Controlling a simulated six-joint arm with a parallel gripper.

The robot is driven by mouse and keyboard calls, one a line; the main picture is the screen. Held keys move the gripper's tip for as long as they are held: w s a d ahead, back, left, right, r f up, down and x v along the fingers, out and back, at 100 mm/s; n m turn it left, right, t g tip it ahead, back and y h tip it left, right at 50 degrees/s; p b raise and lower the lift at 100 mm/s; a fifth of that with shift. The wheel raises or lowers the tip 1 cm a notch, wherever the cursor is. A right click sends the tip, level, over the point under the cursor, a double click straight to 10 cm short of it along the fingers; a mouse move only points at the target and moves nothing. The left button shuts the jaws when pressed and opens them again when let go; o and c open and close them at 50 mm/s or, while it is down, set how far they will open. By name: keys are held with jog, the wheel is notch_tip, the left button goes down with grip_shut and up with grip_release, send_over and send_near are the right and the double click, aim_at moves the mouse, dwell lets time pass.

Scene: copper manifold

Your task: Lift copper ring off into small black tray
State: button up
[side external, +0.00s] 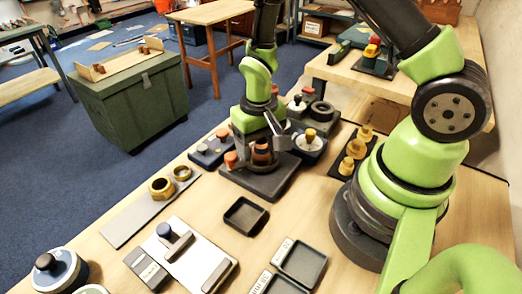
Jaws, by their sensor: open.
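My gripper (272,135) points down over a dark block (262,184) in the middle of the table. It is open, with its fingers close to copper-coloured round parts (261,152) on that block. I cannot tell which of these is the copper ring, or whether the fingers touch it, since my gripper and wrist partly cover them. The small black tray (245,215) lies flat and empty on the table, in front of the block.
Two brass-coloured rings (162,187) stand on a grey plate at left. A white plate with a dark handle (174,240) and dark rectangular trays (301,262) are in front. Fixtures with knobs (309,142) and brass pieces (356,148) crowd the block's back and right.

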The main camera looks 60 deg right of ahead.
jog(key=c, duration=1)
jog(key=shift+r, duration=0.1)
notch_tip(320, 180, up, 9)
jog(key=shift+f, duration=0.15)
jog(key=shift+r, duration=0.6)
